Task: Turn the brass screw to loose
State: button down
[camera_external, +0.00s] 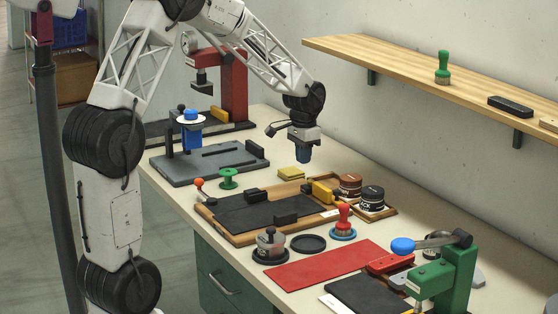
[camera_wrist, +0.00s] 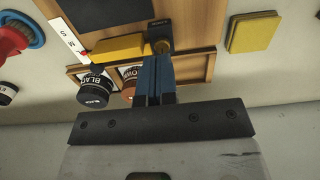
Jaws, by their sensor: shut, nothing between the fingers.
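In the wrist view a small round brass screw (camera_wrist: 162,47) shows at the end of a black block (camera_wrist: 160,30), beside a yellow block (camera_wrist: 115,48). These sit at the edge of a wooden board (camera_wrist: 195,20). The yellow block also shows in the external view (camera_external: 322,192), where I cannot make out the screw clearly. My gripper (camera_external: 303,160) hangs above the bench behind the board, pointing down. Its blue fingers (camera_wrist: 153,62) are shut and empty, and in the wrist view their tips appear just below the screw. I cannot tell the exact gap.
A brown jar (camera_external: 350,183) and black jar (camera_external: 371,197) stand in a tray right of the yellow block. A yellow sponge (camera_external: 291,174) lies below my gripper. A red-handled stamp (camera_external: 343,220) and green press (camera_external: 450,275) stand nearer. A wooden shelf (camera_external: 420,70) juts from the wall.

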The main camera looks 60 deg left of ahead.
aim_at(300, 195)
jog(key=shift+f, duration=0.15)
jog(key=shift+s+f, duration=0.1)
jog(key=shift+f, duration=3.2)
jog(key=shift+d+f, duration=0.1)
jog(key=shift+f, duration=0.3)
jog(key=shift+s, duration=0.1)
jog(key=shift+d+f, duration=0.15)
jog(key=shift+d, duration=0.15)
jog(key=shift+s+a, duration=0.1)
jog(key=shift+s, duration=0.35)
notch_tip(300, 195, up, 7)
jog(key=shift+w+a, duration=0.15)
jog(key=shift+w, duration=0.15)
